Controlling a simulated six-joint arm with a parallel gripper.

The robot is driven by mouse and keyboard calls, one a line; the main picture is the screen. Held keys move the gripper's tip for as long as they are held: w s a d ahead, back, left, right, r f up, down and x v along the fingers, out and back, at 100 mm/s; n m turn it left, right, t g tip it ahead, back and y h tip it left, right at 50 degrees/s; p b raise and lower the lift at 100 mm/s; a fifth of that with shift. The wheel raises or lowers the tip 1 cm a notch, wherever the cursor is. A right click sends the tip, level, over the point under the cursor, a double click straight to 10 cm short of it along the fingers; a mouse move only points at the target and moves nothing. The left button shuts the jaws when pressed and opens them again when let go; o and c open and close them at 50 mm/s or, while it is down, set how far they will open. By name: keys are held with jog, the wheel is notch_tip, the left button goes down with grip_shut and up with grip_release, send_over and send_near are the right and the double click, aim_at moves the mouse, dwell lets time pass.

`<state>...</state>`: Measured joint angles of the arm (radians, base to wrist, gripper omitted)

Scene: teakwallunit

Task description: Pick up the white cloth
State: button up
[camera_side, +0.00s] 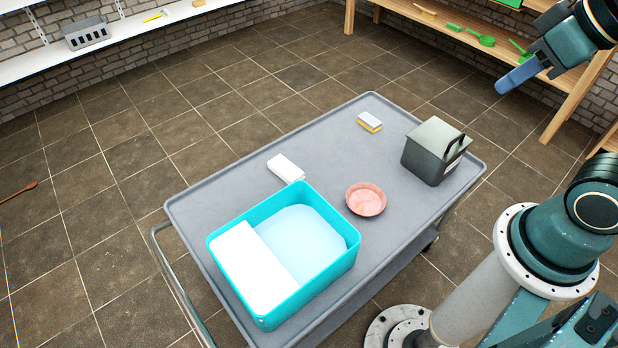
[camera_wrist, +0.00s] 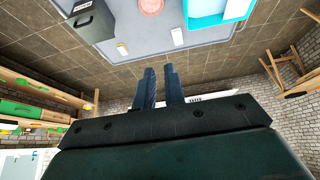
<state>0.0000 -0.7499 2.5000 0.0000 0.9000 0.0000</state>
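The white cloth (camera_side: 286,168) looks like a small folded white block. It lies on the grey cart top (camera_side: 270,135) against or very near the back corner of the turquoise tub (camera_side: 330,272). It also shows in the wrist view (camera_wrist: 177,37), near the cart's edge. My gripper (camera_side: 502,88) is high at the upper right of the side view, well away from the cloth. In the wrist view its two dark blue fingers (camera_wrist: 161,72) stand apart with a narrow gap and nothing between them.
The tub holds pale blue water and a white panel (camera_side: 252,270). A pink bowl (camera_side: 366,199), a yellow-and-white sponge (camera_side: 369,122) and a grey box with a black handle (camera_side: 435,151) stand on the cart. The cart's back left is clear. Shelves line the walls.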

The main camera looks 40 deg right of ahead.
jog(key=o, duration=1.5)
jog(key=shift+w, duration=0.1)
jog(key=w+a+f, duration=0.1)
jog(key=w+f, duration=0.1)
jog(key=w, duration=1.5)
jog(key=w+a+f, duration=0.2)
jog(key=w+f, duration=0.7)
jog(key=w, duration=0.3)
jog(key=shift+n+g, duration=0.5)
jog(key=a+x, duration=0.1)
jog(key=x, duration=0.9)
jog(key=s+a+x, duration=0.1)
jog(key=a+x, duration=0.1)
jog(key=x, duration=0.8)
jog(key=s+a+x, duration=0.1)
jog(key=x, duration=0.9)
jog(key=shift+w+a+f, duration=0.1)
jog(key=shift+a+f, duration=0.05)
jog(key=shift+f, duration=0.25)
jog(key=shift+w+a+f, duration=0.1)
jog(key=shift+f, duration=0.3)
